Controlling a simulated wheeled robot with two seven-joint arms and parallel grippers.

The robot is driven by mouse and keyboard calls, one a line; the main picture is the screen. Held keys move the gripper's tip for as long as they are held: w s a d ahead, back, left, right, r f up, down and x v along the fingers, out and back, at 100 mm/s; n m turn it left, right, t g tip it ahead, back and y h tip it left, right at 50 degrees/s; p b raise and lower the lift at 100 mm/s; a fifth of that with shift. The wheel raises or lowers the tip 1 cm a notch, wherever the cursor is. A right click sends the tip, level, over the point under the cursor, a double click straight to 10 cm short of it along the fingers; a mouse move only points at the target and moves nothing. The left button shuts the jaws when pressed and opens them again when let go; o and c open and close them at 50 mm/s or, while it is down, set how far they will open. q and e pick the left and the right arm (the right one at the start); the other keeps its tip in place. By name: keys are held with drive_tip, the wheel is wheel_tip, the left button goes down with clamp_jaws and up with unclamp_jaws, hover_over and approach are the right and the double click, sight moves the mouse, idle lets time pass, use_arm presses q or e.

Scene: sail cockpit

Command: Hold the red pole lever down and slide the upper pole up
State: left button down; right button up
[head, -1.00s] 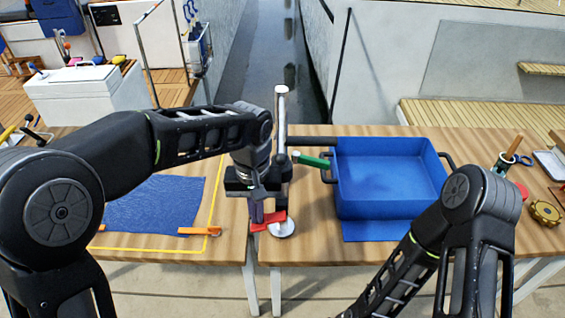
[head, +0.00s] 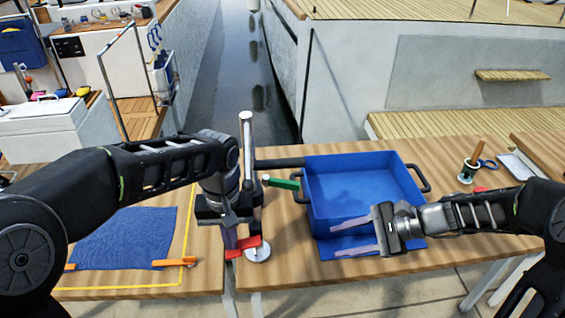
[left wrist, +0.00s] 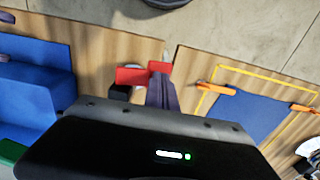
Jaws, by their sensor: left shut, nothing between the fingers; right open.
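The upright pole (head: 246,135), pale at its top, stands on a round white base (head: 258,255); its middle is partly hidden by my left arm. The red lever (head: 248,245) juts out low on the pole, and also shows in the left wrist view (left wrist: 130,76). My left gripper (head: 231,243) is shut with nothing between its fingers. Its fingertips are at the red lever, overlapping it in both views; I cannot tell how firmly they press. My right gripper (head: 338,242) is open and empty, its fingers pointing left in front of the blue bin, right of the pole.
The blue bin (head: 365,165) stands right of the pole. A dark bar (head: 279,163) and a green handle (head: 283,183) lie between them. A blue cloth (head: 125,238) lies inside a yellow outline with orange clips on the left table. A gap separates the two tables.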

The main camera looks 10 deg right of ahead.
sight(295, 163)
drive_tip(key=w+a+r+n+t+y, duration=0.1)
drive_tip(key=w+r+n, duration=0.1)
drive_tip(key=r, duration=0.8)
drive_tip(key=w+a+r+n+y, duration=0.1)
drive_tip(key=r+n+y, duration=0.1)
drive_tip(key=r, duration=0.8)
drive_tip(key=shift+w+n+t+y, duration=0.3)
drive_tip(key=shift+w+n+t, duration=0.1)
drive_tip(key=shift+n, duration=0.1)
drive_tip(key=shift+a, duration=0.25)
drive_tip(key=x, duration=1.1)
drive_tip(key=shift+w+a+f, duration=0.15)
drive_tip(key=shift+a, duration=0.2)
drive_tip(key=shift+c, duration=0.2)
clamp_jaws()
